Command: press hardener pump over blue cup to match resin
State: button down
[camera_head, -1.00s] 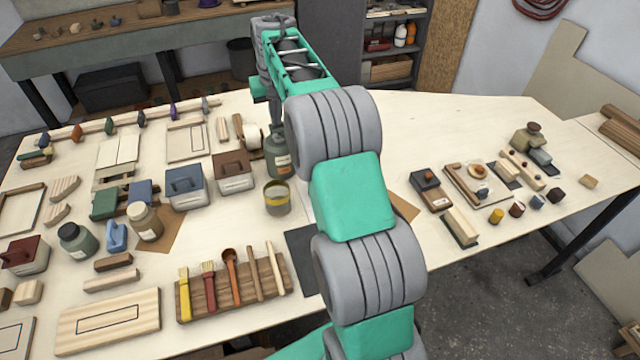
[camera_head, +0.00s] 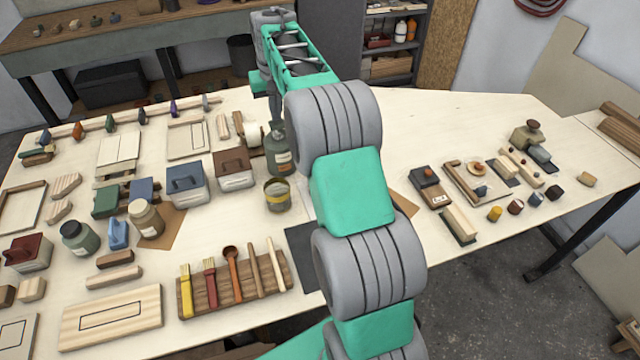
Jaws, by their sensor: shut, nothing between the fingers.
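A dark green bottle with a pale label (camera_head: 281,159) stands upright beside my arm. I take it to be a pump bottle, though I cannot tell whether it holds hardener or resin. My gripper (camera_head: 276,128) points down right above its top, shut and holding nothing. The gripper hides the bottle's top, so I cannot tell whether they touch. A grey-olive cup with a yellow band (camera_head: 278,197) stands just in front of the bottle. No blue cup is clearly seen; my arm hides part of the table to the right.
A wooden rack (camera_head: 234,296) of brushes and sticks lies in front. Lidded blue (camera_head: 187,186) and brown (camera_head: 234,172) boxes stand to the left. A white roll (camera_head: 252,133) is close to my gripper.

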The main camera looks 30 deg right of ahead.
jog(key=shift+f+b, duration=0.5)
jog(key=shift+f, duration=0.6)
jog(key=shift+r, duration=0.1)
jog(key=shift+r+p, duration=1.1)
jog(key=shift+r, duration=0.15)
jog(key=shift+r, duration=0.1)
notch_tip(320, 180, up, 4)
jog(key=p, duration=0.3)
jog(key=shift+r+p, duration=0.25)
jog(key=shift+p, duration=0.1)
jog(key=shift+r, duration=0.7)
